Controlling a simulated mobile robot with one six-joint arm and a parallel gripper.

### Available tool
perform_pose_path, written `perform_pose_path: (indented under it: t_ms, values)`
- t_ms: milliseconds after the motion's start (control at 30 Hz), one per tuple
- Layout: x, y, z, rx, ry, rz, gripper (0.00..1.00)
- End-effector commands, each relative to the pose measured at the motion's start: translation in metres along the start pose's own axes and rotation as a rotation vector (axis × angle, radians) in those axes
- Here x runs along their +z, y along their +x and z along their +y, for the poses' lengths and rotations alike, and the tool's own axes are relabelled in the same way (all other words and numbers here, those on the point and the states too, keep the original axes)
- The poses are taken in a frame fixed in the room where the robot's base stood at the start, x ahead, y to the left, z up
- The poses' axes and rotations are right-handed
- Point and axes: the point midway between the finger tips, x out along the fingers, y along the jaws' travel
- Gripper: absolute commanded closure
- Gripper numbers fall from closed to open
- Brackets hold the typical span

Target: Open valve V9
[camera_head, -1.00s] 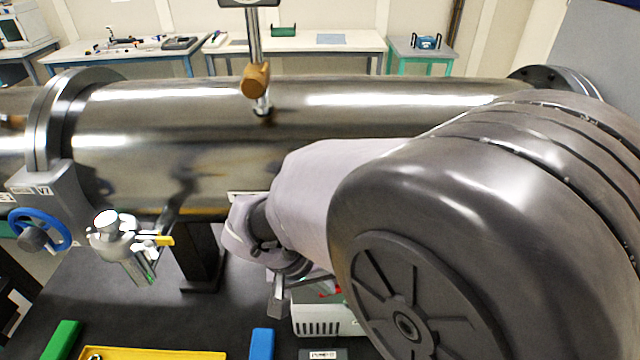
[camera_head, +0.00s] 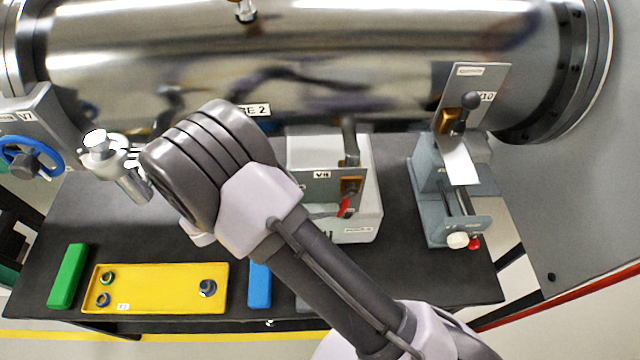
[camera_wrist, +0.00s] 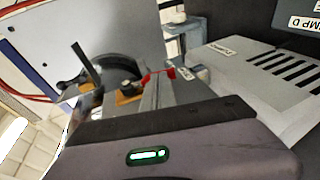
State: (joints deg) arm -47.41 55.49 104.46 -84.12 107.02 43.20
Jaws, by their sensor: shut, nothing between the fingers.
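In the head view a small grey panel (camera_head: 318,185) stands at the front of a white vented box in mid-table. Its small label looks like V9. It carries an orange-brown valve body (camera_head: 351,187) and a red lever (camera_head: 345,207) slanting downward. My arm crosses the head view and my gripper's fingers cannot be made out there. In the wrist view my gripper (camera_wrist: 153,95) is shut and empty. Beyond it are an orange block (camera_wrist: 128,96) with a dark knob and a thin red piece; contact cannot be told.
V10's panel (camera_head: 475,85) and grey stand (camera_head: 430,195) are at right. V7's blue handwheel (camera_head: 28,158) is at left. A yellow tray (camera_head: 160,285) lies between green (camera_head: 68,275) and blue blocks (camera_head: 260,285). The big steel vessel (camera_head: 300,60) runs along the back.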

Motion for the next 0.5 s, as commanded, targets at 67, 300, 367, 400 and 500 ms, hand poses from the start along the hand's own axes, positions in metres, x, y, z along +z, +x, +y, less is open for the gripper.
perform_pose_path:
  t_ms: [67, 300, 367, 400, 500]
  values:
    - [0.001, 0.004, -0.003, 0.056, -0.014, 0.000, 1.00]
    - [0.003, 0.012, -0.006, 0.155, -0.032, -0.001, 1.00]
    - [0.003, 0.014, -0.007, 0.154, -0.032, -0.001, 1.00]
    - [0.003, 0.015, -0.007, 0.154, -0.033, -0.001, 1.00]
    - [0.003, 0.017, -0.008, 0.153, -0.032, -0.001, 1.00]
